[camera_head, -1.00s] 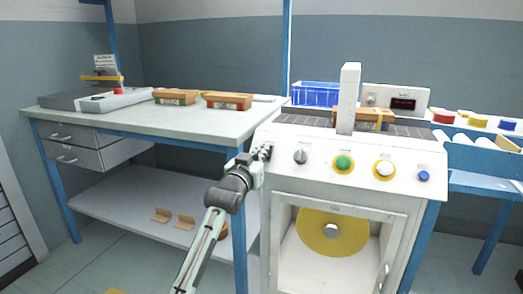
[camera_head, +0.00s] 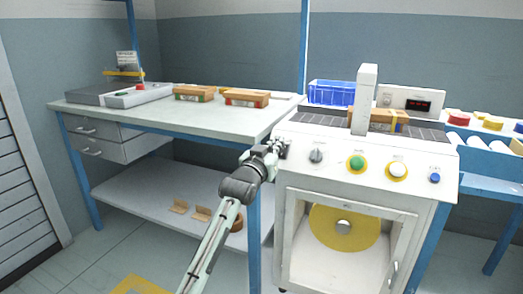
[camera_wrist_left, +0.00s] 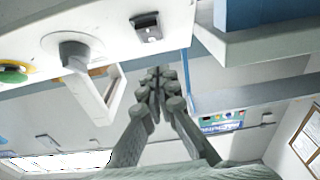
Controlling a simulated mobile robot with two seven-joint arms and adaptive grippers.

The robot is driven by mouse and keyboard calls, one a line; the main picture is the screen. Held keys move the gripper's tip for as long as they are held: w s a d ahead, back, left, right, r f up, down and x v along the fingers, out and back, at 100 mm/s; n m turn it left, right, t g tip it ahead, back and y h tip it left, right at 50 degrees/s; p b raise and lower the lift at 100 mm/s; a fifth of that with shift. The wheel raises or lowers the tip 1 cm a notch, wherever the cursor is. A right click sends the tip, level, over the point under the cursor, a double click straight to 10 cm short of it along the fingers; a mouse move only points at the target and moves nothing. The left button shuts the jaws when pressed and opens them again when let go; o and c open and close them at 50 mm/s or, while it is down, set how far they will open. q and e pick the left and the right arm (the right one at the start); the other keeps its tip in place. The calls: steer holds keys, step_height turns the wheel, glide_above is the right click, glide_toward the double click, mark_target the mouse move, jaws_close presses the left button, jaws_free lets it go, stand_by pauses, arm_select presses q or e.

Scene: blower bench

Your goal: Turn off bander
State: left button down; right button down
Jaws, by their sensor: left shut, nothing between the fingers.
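The bander (camera_head: 300,140) is a white machine with a sloped control panel. The panel carries a grey rotary knob (camera_head: 316,156), a green button (camera_head: 357,163), a white button on a yellow ring (camera_head: 397,171) and a blue button (camera_head: 435,178). My left gripper (camera_head: 279,149) is at the panel's left end, left of the knob. In the left wrist view the gripper (camera_wrist_left: 159,78) is shut and empty. A small dark switch (camera_wrist_left: 146,28) on the panel shows just beyond its fingertips, and the knob (camera_wrist_left: 74,54) is to the left. Contact cannot be told. My right gripper is not in view.
A workbench (camera_head: 150,118) with brown boxes (camera_head: 246,97) stands left of the bander. A blue crate (camera_head: 331,92) and a white unit with a red display (camera_head: 411,101) are behind it. A roller conveyor (camera_head: 485,148) is at the right. The glazed lower door (camera_head: 345,235) looks shut.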

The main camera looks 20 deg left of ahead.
arm_select(q)
steer(key=s+r, duration=0.1)
steer(key=s, duration=0.9)
steer(key=shift+a+r+p, duration=0.2)
steer(key=shift+r+p, duration=0.1)
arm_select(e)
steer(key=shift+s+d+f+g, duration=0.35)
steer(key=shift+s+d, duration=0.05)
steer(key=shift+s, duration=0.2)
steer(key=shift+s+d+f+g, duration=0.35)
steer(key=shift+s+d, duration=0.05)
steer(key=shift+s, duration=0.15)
arm_select(q)
steer(key=shift+s, duration=0.1)
